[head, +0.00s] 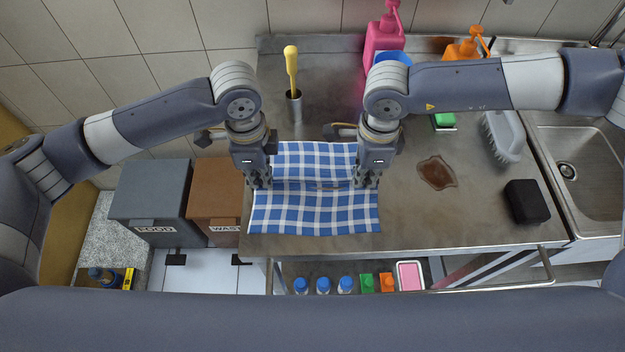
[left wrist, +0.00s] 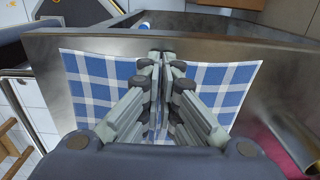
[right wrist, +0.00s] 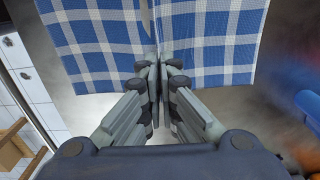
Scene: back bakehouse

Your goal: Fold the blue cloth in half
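The blue-and-white checked cloth (head: 318,215) lies on the steel counter near its front left corner. A raised crease crosses its middle between my grippers, and its front part lies flat. My left gripper (head: 258,185) is at the cloth's left side and my right gripper (head: 367,184) at its right side, both pointing down. In the left wrist view, the fingers (left wrist: 160,62) are closed together with the cloth (left wrist: 218,82) on both sides. In the right wrist view, the fingers (right wrist: 158,70) are closed on a raised ridge of the cloth (right wrist: 215,45). The pinched fabric is mostly hidden.
A metal cup with a yellow-handled tool (head: 294,100) stands behind the cloth. A brown spill (head: 436,173), a black block (head: 526,201), a grey brush (head: 502,136) and a sink (head: 580,165) are to the right. A pink bottle (head: 384,40) stands at the back. Bins (head: 150,195) stand left of the counter.

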